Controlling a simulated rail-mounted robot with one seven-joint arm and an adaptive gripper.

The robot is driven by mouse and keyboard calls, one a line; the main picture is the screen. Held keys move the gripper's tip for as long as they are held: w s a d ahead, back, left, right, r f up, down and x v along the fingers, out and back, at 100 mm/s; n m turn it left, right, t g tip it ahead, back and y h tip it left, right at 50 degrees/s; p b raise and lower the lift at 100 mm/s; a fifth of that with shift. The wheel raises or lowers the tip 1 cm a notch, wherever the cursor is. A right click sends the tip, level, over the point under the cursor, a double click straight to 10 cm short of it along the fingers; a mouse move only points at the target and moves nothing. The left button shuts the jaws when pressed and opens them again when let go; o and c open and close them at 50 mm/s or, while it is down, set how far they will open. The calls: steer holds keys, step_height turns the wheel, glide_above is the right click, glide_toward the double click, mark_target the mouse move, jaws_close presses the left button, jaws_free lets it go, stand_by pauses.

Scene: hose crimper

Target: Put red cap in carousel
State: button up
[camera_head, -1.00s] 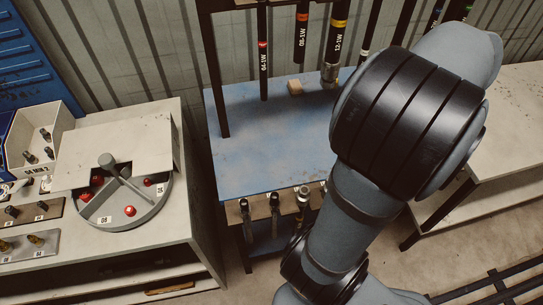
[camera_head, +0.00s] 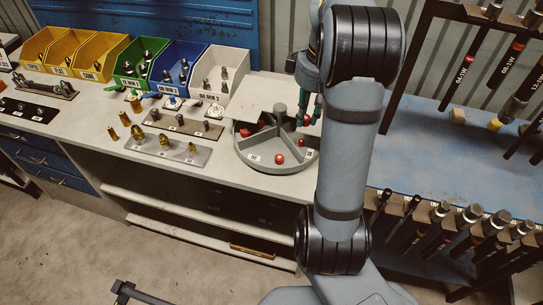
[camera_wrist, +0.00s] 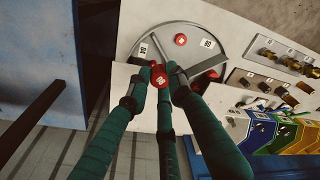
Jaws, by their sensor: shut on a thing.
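My gripper (camera_wrist: 157,83) has green fingers. In the head view the carousel (camera_head: 246,164) stands on the bench, divided into compartments and partly covered by a pale plate. A red cap (camera_head: 280,159) lies in its front compartment and also shows in the wrist view (camera_wrist: 181,40). More red parts are near the plate. My arm hides part of the carousel's right side.
Yellow (camera_head: 98,55), green, blue and white bins stand along the back of the bench. Trays with metal fittings (camera_head: 168,149) lie left of the carousel. A blue table (camera_head: 415,140) with hanging hoses and a rack of tools is at the right.

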steer(key=w+a+f+n, duration=0.4)
steer(key=a, duration=0.1)
steer(key=n, duration=0.3)
glide_above(266, 151)
steer(key=shift+g+y, duration=0.3)
steer(key=f, duration=0.7)
steer(key=shift+s+d+f+b, duration=0.15)
steer(key=shift+d+f+b, duration=0.1)
steer(key=shift+b, duration=0.1)
step_height(266, 151, down, 4)
steer(key=shift+r+p, duration=0.1)
steer(key=shift+p, duration=0.2)
steer(key=shift+a+f, duration=0.1)
steer(key=shift+f, duration=0.4)
steer(key=shift+f, duration=0.1)
steer(key=o, duration=0.3)
steer(key=shift+o, duration=0.9)
